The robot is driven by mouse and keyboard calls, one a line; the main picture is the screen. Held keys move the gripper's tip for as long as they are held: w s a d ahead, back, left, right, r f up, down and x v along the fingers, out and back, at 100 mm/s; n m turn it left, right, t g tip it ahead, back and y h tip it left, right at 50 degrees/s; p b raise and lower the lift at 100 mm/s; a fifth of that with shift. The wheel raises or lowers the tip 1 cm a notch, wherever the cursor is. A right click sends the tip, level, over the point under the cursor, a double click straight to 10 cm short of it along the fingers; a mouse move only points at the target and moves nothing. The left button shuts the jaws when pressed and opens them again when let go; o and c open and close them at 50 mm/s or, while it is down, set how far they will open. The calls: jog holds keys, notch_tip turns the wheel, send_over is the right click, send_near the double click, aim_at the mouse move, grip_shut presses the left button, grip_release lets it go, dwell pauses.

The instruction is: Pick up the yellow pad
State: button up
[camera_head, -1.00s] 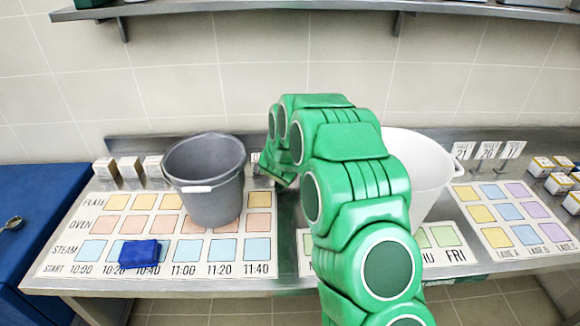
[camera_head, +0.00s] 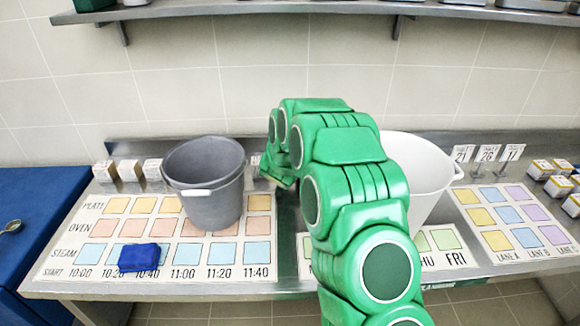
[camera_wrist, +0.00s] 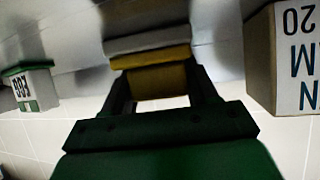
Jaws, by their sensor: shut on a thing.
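In the wrist view, the yellow pad (camera_wrist: 158,80) is between the two dark fingers of my gripper (camera_wrist: 160,88), which are shut on it. A grey strip (camera_wrist: 150,42) lies right beside the pad's far edge; I cannot tell whether they touch. In the head view, my green arm reaches over the counter between the grey bucket and the white bucket.
The grey bucket (camera_head: 212,205) stands left of my arm and the white bucket (camera_head: 425,170) right of it. A blue cloth-like block (camera_head: 139,257) lies on the left chart (camera_head: 262,288). In the wrist view, lettered boxes flank my gripper, left (camera_wrist: 28,88) and right (camera_wrist: 288,60).

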jog(key=shift+r, duration=0.45)
notch_tip(320, 180, up, 2)
jog(key=shift+r, duration=0.15)
jog(key=s+d+r, duration=0.1)
jog(key=s+r, duration=0.9)
jog(key=s, duration=0.3)
jog(key=shift+s+d, duration=0.35)
jog(key=shift+s, duration=0.05)
